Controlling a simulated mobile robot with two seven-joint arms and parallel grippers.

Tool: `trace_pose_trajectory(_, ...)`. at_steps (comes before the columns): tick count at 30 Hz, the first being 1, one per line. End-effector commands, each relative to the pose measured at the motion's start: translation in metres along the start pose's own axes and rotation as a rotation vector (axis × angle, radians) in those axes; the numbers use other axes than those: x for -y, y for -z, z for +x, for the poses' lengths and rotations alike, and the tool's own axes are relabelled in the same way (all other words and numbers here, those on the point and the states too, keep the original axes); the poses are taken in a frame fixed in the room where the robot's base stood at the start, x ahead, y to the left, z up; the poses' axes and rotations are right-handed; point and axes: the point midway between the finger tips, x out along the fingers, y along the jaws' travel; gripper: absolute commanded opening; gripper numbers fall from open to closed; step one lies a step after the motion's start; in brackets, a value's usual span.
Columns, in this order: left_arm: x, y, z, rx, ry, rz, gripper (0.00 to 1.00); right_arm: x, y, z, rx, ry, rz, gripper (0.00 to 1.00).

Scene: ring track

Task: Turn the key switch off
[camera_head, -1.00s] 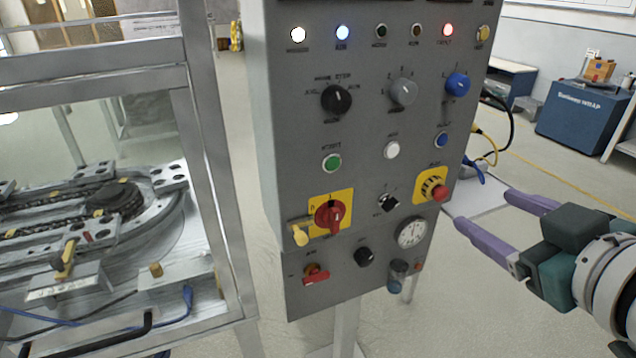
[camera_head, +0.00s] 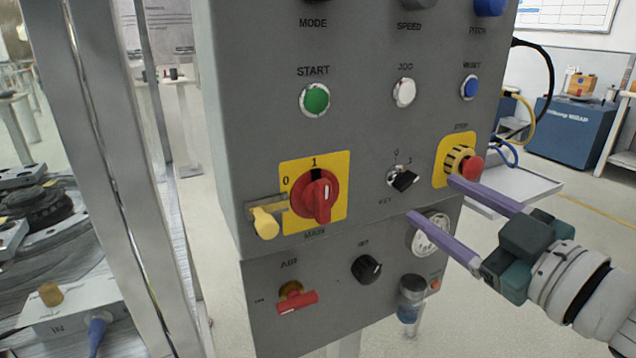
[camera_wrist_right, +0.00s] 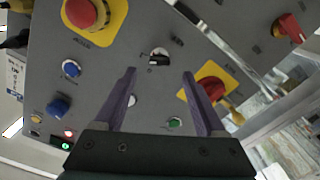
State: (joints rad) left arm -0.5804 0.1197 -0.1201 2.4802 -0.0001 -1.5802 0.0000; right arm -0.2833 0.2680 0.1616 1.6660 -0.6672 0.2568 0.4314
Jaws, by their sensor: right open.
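The key switch (camera_head: 404,180) is on the grey panel, above the label KEY, between the red MAIN switch and the yellow-backed STOP button. Its black key head is tilted, with small 0 and 1 marks above it. My right gripper (camera_head: 430,197) is open and empty, its two purple fingers reaching in from the right, just right of the key in the head view. In the right wrist view the key switch (camera_wrist_right: 159,57) appears between and beyond the open fingertips (camera_wrist_right: 159,72). I see no contact. My left gripper is not in view.
The STOP button (camera_head: 466,163) is close to the upper finger. The red MAIN switch (camera_head: 317,196) and black knob (camera_head: 367,268) are left and below. A metal frame (camera_head: 120,180) stands left of the panel.

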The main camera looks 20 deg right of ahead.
Motion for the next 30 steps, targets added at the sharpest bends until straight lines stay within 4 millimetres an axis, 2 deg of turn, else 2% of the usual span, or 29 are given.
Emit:
trace_pose_trajectory(3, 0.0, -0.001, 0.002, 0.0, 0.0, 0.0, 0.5, -0.001, 0.0, 0.022, -0.002, -0.001, 0.0, 0.72)
trace_pose_trajectory(9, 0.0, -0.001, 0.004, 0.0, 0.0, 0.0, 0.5, 0.0, -0.001, 0.046, 0.001, -0.001, 0.0, 0.72)
trace_pose_trajectory(20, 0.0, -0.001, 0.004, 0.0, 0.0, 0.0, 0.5, 0.0, -0.001, 0.052, 0.002, 0.0, 0.001, 0.72)
trace_pose_trajectory(30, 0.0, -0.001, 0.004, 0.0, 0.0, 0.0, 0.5, 0.0, -0.001, 0.052, 0.002, 0.0, 0.001, 0.36)
